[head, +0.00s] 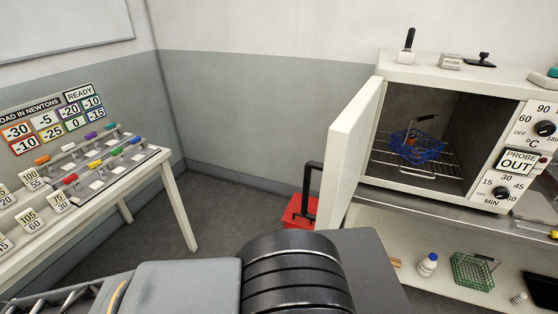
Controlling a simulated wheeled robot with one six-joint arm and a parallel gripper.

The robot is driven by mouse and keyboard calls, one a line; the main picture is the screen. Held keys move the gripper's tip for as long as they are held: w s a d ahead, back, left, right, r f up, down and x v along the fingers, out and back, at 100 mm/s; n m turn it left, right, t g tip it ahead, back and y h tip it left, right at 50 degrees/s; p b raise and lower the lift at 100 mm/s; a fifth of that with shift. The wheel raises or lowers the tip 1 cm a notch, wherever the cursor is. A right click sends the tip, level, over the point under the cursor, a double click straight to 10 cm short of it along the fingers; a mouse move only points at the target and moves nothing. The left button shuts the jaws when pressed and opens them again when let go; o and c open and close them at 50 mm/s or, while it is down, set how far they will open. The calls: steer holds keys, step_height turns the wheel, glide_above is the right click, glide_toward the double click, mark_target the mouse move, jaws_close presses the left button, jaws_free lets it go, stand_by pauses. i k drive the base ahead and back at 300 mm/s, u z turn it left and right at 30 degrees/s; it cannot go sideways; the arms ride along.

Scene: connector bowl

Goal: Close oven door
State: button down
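The oven (421,73) is a cream box on a bench at the right. Its door (353,149) is hinged on the left and stands wide open, swung out toward me. Inside, a blue wire basket (430,151) with a dark handle sits on a wire rack (385,158); a small orange-brown item shows in or behind it. Dark and grey parts of my arm fill the bottom middle of the view, below and left of the door. My gripper's fingers are not in view.
A red container (297,213) with a black handle stands on the floor behind the door. A shelf below the oven holds a white bottle (427,265) and a green basket (473,270). A table (181,205) with coloured levers stands at the left. Floor between is clear.

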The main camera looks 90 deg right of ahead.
mark_target(349, 135)
steer(key=i, duration=0.35)
steer(key=z, duration=4.35)
steer(key=k, duration=1.25)
steer(key=u, duration=0.95)
steer(key=i, duration=1.4)
steer(key=u, duration=0.2)
